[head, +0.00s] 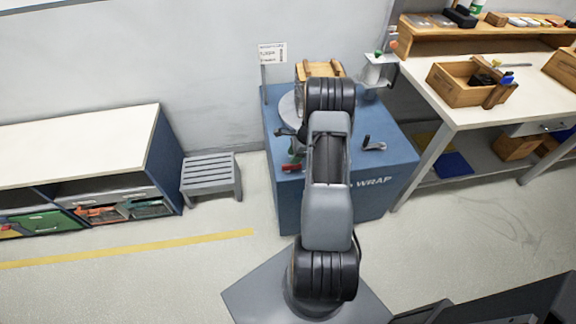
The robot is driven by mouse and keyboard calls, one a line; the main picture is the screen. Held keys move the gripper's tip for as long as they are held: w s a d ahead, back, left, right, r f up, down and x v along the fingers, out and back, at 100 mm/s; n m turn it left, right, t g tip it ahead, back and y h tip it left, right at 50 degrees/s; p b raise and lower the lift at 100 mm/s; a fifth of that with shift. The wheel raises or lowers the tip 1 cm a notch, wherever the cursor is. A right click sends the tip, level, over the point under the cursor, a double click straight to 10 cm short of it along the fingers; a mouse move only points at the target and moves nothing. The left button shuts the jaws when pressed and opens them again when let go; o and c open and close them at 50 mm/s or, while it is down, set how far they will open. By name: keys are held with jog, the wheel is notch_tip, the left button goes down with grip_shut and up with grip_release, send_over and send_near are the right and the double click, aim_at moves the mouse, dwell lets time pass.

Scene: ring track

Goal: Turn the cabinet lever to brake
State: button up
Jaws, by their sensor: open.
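The cabinet (390,185) is a blue block with the letters "WRAP" on its front. A dark lever-like handle (373,143) with a grey foot stands on the right part of its top. Small red and green parts (293,166) show on the left part of the top, beside my arm. My arm reaches over the cabinet and covers the middle of its top. My gripper (290,134) is mostly hidden behind the arm; only dark parts show at its left edge. It is open, and I see nothing held. The brake mark cannot be made out.
A round grey plate with a wooden box (318,70) is at the cabinet's back. A sign (272,53) stands behind. A grey stool (210,177) and a white-topped shelf unit (80,145) are left. A workbench (480,100) is close on the right. Floor at front left is clear.

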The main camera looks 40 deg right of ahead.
aim_at(288, 165)
jog(key=shift+x, duration=3.05)
grip_shut()
